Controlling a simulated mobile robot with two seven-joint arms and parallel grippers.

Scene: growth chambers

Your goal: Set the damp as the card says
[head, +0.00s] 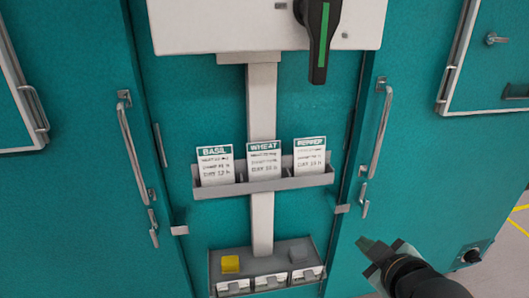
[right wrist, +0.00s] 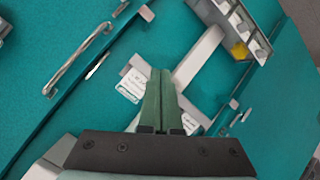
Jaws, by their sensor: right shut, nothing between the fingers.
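Three white cards stand in a grey rack (head: 285,184) on the post: BASIL (head: 215,167), WHEAT (head: 264,160) and one that seems to read PEPPER (head: 310,157). Their smaller lines are too blurred to read surely. A large black handle with a green stripe (head: 317,45) hangs downward on the white panel (head: 225,25) above. A small black knob (head: 472,256) sits low on the right teal cabinet. I cannot tell which control sets the damp. My right gripper (head: 370,246) is shut and empty, right of and below the rack; its green fingers (right wrist: 162,98) show in the right wrist view.
Long door handles (head: 134,150) (head: 380,135) stick out on both sides of the post. Floor shows at the right edge.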

